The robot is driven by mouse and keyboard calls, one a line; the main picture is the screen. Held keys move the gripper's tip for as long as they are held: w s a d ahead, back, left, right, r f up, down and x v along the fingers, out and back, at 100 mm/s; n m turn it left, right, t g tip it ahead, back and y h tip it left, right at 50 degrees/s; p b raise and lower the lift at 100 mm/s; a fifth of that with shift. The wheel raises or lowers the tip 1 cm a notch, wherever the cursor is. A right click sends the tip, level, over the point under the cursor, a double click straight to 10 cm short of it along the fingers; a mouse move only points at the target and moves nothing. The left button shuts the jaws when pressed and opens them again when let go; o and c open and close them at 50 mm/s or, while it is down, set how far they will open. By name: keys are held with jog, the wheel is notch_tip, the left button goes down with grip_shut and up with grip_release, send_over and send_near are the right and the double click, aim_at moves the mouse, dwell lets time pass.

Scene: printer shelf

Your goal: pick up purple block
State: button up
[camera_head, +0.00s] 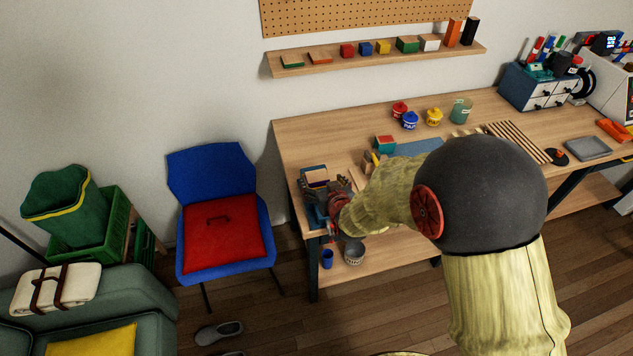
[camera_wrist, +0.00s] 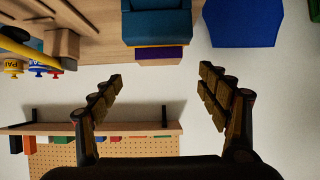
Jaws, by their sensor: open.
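In the wrist view, a purple block (camera_wrist: 159,53) shows as a narrow band at the edge of a larger teal-blue thing (camera_wrist: 156,22), with a thin yellow-orange strip beside it. My gripper (camera_wrist: 160,77) is open, with its two fingers spread apart and nothing between them. The purple block lies past the fingertips, roughly centred between them and apart from them. In the head view my gripper (camera_head: 338,207) is at the left end of the workbench (camera_head: 325,137), close to a blue holder (camera_head: 308,196). I cannot make out the purple block there; my arm hides part of this area.
Wooden blocks (camera_wrist: 62,46) stand beside the teal-blue thing. A wall shelf (camera_head: 375,62) holds several blocks.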

aim_at(317, 176)
jog(key=x, duration=0.4)
jog(key=b+x, duration=0.1)
jog(key=x, duration=0.3)
jog(key=shift+s+d+f, duration=0.1)
jog(key=shift+f, duration=0.2)
jog(key=shift+c, duration=1.2)
jog(key=c, duration=1.1)
